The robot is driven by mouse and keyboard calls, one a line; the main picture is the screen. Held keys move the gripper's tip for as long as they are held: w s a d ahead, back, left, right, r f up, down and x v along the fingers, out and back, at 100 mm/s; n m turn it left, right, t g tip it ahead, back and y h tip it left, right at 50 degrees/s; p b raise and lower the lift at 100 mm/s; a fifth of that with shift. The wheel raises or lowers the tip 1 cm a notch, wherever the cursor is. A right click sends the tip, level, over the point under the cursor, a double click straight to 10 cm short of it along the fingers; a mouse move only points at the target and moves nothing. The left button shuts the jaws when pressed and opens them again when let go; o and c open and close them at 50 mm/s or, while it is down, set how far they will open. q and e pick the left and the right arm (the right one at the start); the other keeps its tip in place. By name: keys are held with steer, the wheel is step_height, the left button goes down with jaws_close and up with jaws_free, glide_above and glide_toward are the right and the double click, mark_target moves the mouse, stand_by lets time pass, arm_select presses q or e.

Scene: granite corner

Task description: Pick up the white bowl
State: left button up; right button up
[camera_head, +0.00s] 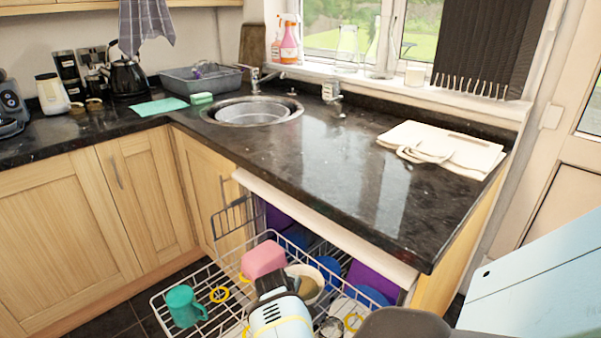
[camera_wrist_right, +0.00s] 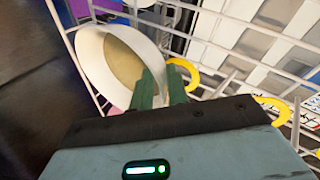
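The white bowl (camera_head: 306,284) sits tilted in the pulled-out dishwasher rack, just right of a pink item. In the right wrist view the bowl (camera_wrist_right: 92,62) shows its tan inside and white rim. My right gripper (camera_wrist_right: 161,80) is at the bowl's rim. Its two green fingers are close together, one on the inside and one on the outside, with the white wall between them. In the head view my right gripper (camera_head: 272,285) covers part of the bowl, and its fingertips are hard to make out. My left gripper is not in view.
The dark countertop (camera_head: 340,165) overhangs the rack. A folded cloth (camera_head: 442,148) lies on it.

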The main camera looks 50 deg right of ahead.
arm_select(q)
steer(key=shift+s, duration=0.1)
arm_select(e)
jaws_close()
steer(key=shift+r, duration=0.1)
